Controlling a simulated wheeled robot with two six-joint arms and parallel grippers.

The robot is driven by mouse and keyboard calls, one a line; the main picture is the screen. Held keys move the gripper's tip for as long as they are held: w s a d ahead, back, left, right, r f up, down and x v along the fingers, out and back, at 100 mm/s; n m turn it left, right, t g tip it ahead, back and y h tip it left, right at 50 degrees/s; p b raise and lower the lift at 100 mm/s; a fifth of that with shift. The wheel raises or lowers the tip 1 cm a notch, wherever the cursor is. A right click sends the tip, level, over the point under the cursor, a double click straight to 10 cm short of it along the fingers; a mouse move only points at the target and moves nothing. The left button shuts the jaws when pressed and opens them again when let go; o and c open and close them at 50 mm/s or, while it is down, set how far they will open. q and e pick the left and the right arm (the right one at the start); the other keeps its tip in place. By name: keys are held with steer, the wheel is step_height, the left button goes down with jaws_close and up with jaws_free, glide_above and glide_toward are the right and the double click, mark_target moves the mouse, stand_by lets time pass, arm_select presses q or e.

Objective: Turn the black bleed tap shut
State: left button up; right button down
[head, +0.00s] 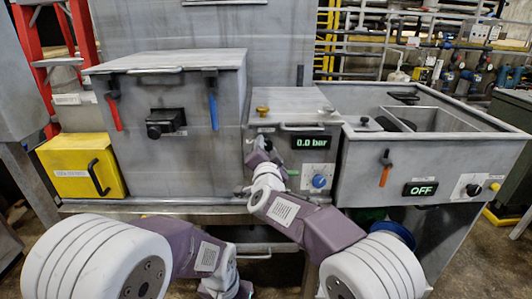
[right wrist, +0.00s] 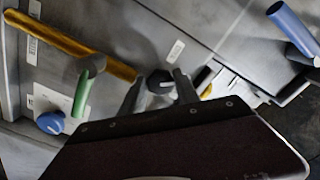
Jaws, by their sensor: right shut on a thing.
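My right gripper (head: 258,157) reaches the front of the small grey box that has the "0.0 bar" display (head: 308,142). In the right wrist view its two fingers (right wrist: 159,92) stand on either side of the round black bleed tap (right wrist: 160,82) and are shut on it. The tap is hidden behind my gripper and wrist in the head view. How far the tap is turned cannot be read. My left arm comes in at the lower left of the head view, but its gripper fingers do not show.
Beside the tap are a green lever (right wrist: 81,95), a blue knob (right wrist: 50,123) and a yellow bar (right wrist: 70,46). A large grey box with red and blue (head: 213,112) handles stands left. A grey basin unit with an "OFF" display (head: 420,189) stands right. A yellow box (head: 75,172) is far left.

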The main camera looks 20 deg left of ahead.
steer(key=m+b, duration=0.2)
steer(key=m, duration=0.2)
steer(key=shift+f, duration=0.1)
steer(key=shift+m+b, duration=0.6)
steer(key=shift+m, duration=1)
steer(key=c, duration=0.9)
jaws_free()
steer(key=shift+s, duration=0.1)
